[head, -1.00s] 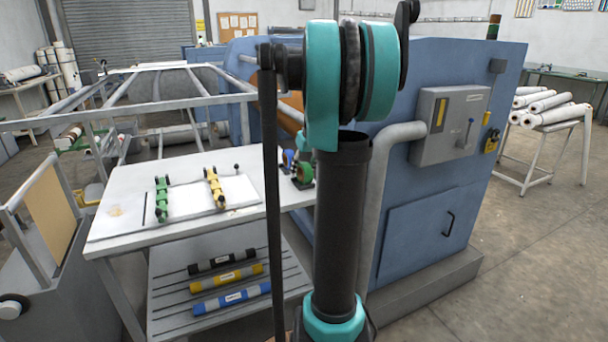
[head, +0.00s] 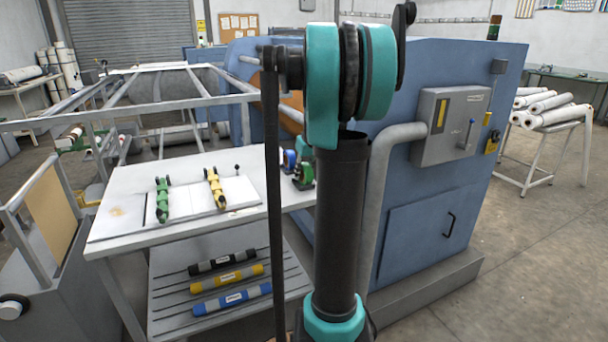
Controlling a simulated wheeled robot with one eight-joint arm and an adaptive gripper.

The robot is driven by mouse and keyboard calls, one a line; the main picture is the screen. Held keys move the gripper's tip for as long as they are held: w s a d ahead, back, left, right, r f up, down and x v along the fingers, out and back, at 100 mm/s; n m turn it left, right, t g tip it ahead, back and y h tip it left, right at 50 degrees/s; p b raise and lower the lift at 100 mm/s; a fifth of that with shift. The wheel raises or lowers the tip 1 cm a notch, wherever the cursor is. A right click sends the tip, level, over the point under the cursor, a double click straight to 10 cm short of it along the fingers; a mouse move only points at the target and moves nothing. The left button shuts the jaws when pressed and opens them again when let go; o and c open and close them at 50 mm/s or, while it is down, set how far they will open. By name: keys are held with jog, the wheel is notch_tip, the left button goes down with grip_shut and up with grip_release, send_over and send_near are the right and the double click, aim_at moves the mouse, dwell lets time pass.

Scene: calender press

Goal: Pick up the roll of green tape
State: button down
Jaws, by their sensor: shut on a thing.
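The roll of green tape (head: 303,150) shows as a small green shape at the right end of the white table, just left of my dark upright arm link. It is above its small dark stand (head: 303,176), beside a roll of blue tape (head: 289,158). My gripper (head: 305,160) is mostly hidden behind my own arm. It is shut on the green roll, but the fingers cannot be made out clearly.
The white table (head: 125,185) carries a green tool (head: 162,199) and a yellow tool (head: 215,188). Black, yellow and blue rolls lie on the shelf (head: 180,320) below. The blue press (head: 440,200) stands close on the right.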

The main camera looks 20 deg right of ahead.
jog(key=shift+r, duration=0.15)
notch_tip(320, 180, up, 20)
dwell(0.4)
